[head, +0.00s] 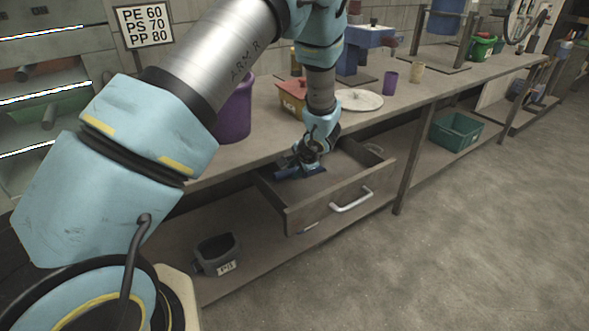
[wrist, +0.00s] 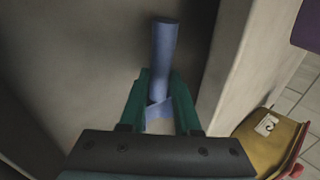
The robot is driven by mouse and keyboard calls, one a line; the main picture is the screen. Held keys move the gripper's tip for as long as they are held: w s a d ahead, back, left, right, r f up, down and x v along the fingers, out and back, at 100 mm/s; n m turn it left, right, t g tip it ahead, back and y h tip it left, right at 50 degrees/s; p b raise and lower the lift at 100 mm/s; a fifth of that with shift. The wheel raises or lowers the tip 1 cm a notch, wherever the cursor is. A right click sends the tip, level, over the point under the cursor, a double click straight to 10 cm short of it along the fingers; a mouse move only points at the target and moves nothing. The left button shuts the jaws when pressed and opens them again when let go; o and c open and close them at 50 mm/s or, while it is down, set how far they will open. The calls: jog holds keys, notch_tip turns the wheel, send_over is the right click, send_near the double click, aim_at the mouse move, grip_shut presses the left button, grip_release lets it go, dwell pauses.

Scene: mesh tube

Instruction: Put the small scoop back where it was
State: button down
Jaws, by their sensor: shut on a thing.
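The small scoop is blue, with a round handle. In the wrist view the scoop (wrist: 165,42) lies between the teal fingers of my gripper (wrist: 161,82), which is shut on it. The handle points up the picture, and the part lower between the fingers is partly hidden by them. In the head view my gripper (head: 300,162) reaches down into the open drawer (head: 325,206), towards its left side. The blue scoop (head: 315,172) shows beside the fingers, low in the drawer. I cannot tell whether it touches the drawer floor.
A yellow box with a red lid (head: 292,98), a purple bucket (head: 236,112) and a round pale lid (head: 358,100) stand on the bench near my arm. The drawer front has a white handle (head: 352,200). A grey bin (head: 217,255) and a green crate (head: 456,131) sit on the lower shelf.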

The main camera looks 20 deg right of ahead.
jog(key=shift+f, duration=0.15)
jog(key=c, duration=0.6)
grip_release()
jog(key=shift+r, duration=0.2)
jog(key=b+v, duration=0.1)
jog(key=v, duration=1.1)
